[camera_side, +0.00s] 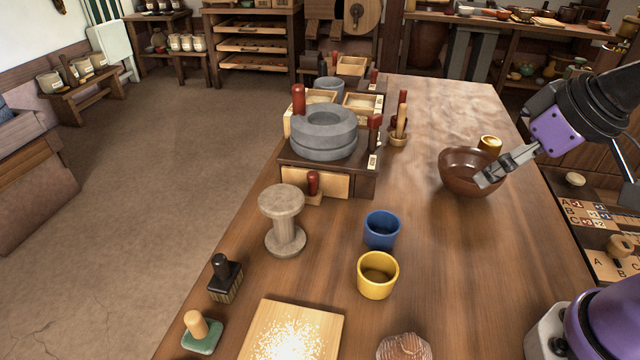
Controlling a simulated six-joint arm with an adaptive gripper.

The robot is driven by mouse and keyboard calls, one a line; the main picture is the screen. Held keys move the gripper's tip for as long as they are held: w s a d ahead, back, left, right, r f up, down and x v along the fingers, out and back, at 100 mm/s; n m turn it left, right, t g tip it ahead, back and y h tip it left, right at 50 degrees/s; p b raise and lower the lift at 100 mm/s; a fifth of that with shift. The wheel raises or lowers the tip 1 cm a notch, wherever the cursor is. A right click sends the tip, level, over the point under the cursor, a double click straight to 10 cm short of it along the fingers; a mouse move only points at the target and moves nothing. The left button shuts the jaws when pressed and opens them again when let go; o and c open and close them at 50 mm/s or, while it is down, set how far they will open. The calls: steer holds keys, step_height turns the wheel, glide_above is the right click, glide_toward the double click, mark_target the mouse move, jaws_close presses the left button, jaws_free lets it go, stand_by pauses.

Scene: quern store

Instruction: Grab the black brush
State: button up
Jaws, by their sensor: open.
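The black brush (224,278) stands upright near the left edge of the wooden table, its dark handle up and bristles down. My gripper (482,182) is open and empty at the right, in front of the brown bowl or just over its rim; I cannot tell which. It is far from the brush, with the cups between them.
A wooden spool (284,222) stands just behind the brush. A green-based stamp (201,332) and a floury board (292,333) lie in front. A blue cup (381,231), a yellow cup (377,276), a brown bowl (455,172) and a stone quern (323,133) stand on the table (480,270).

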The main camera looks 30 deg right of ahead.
steer(key=n+g+y, duration=0.2)
steer(key=n+y, duration=0.1)
steer(key=n, duration=0.6)
glide_above(228, 268)
steer(key=s+d, duration=0.2)
steer(key=d, duration=0.1)
step_height(228, 268, down, 6)
steer(key=f, duration=0.1)
steer(key=x, duration=0.2)
steer(key=a+x, duration=0.1)
steer(key=x, duration=0.2)
steer(key=shift+a, duration=0.2)
steer(key=x, duration=0.5)
steer(key=shift+s+f, duration=0.15)
steer(key=shift+f, duration=0.2)
steer(key=c, duration=1.2)
